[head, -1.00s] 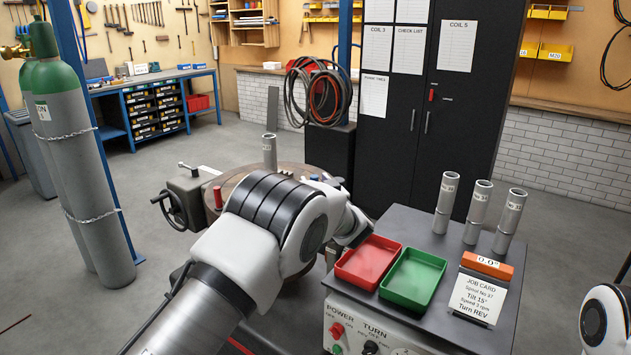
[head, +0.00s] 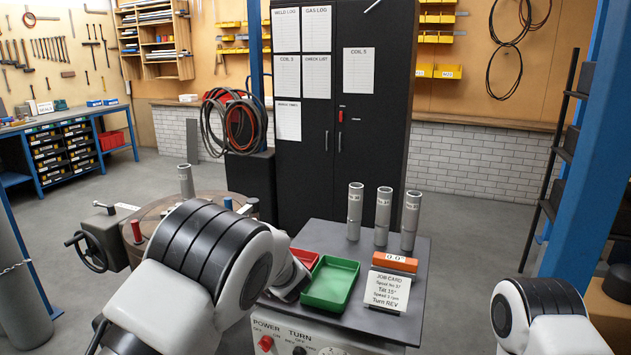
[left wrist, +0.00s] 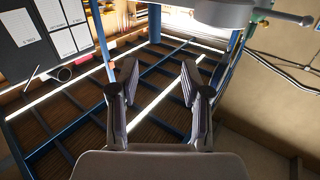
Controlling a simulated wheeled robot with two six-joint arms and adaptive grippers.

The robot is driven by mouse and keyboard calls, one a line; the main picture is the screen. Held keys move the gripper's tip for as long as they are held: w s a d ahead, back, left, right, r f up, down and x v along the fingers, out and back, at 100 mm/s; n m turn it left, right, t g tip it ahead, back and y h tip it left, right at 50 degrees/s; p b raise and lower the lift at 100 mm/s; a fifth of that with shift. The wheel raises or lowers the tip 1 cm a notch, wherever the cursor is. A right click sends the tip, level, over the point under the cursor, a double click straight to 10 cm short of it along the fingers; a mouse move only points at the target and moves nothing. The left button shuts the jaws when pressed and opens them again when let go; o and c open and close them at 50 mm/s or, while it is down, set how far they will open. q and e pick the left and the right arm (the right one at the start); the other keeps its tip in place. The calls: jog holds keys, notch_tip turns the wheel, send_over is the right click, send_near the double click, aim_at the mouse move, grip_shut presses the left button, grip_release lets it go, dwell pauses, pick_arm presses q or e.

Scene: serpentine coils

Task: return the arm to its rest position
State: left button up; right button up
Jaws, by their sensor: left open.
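My left arm (head: 205,265) comes in from the lower left in the head view and bends in front of the turntable and control box. Its gripper is hidden there behind my own arm. In the left wrist view my left gripper (left wrist: 157,85) shows two dark fingers standing apart with nothing between them. My right arm (head: 545,310) shows only as white and black links at the lower right of the head view; its gripper is out of view.
A control box (head: 420,290) carries a red tray (head: 303,258), a green tray (head: 331,284), a job card (head: 388,290) and three upright tubes (head: 382,218). Left of it is a round turntable (head: 160,212) with a handwheel (head: 86,251). A black cabinet (head: 385,130) stands behind. A blue post (head: 588,170) rises at right.

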pick_arm(q)
jog(key=s+a+f+m+g+h, duration=0.2)
jog(key=s+a+f, duration=0.25)
jog(key=f, duration=0.75)
jog(key=s+a+f+m+g+h, duration=0.1)
jog(key=s+a+f+m+h, duration=0.3)
jog(key=f, duration=0.7)
jog(key=s+f+g+h, duration=0.1)
jog(key=s+f+g, duration=0.2)
jog(key=s+f, duration=0.5)
jog(key=s+f+g+h, duration=0.1)
jog(key=s+f+g, duration=0.3)
jog(key=s, duration=0.8)
jog(key=s+d+f+g+h, duration=0.1)
jog(key=s+g, duration=0.1)
jog(key=s, duration=0.8)
jog(key=s+d+f+g+h, duration=0.1)
jog(key=s+f+g, duration=0.1)
jog(key=s, duration=0.9)
jog(key=shift+s+d+f+m+g+h, duration=0.2)
jog(key=shift+s+f+m+g+h, duration=0.1)
jog(key=shift+h, duration=0.1)
pick_arm(e)
jog(key=shift+w+a, duration=0.25)
jog(key=shift+w, duration=0.3)
jog(key=shift+s, duration=0.1)
pick_arm(q)
jog(key=shift+o, duration=0.2)
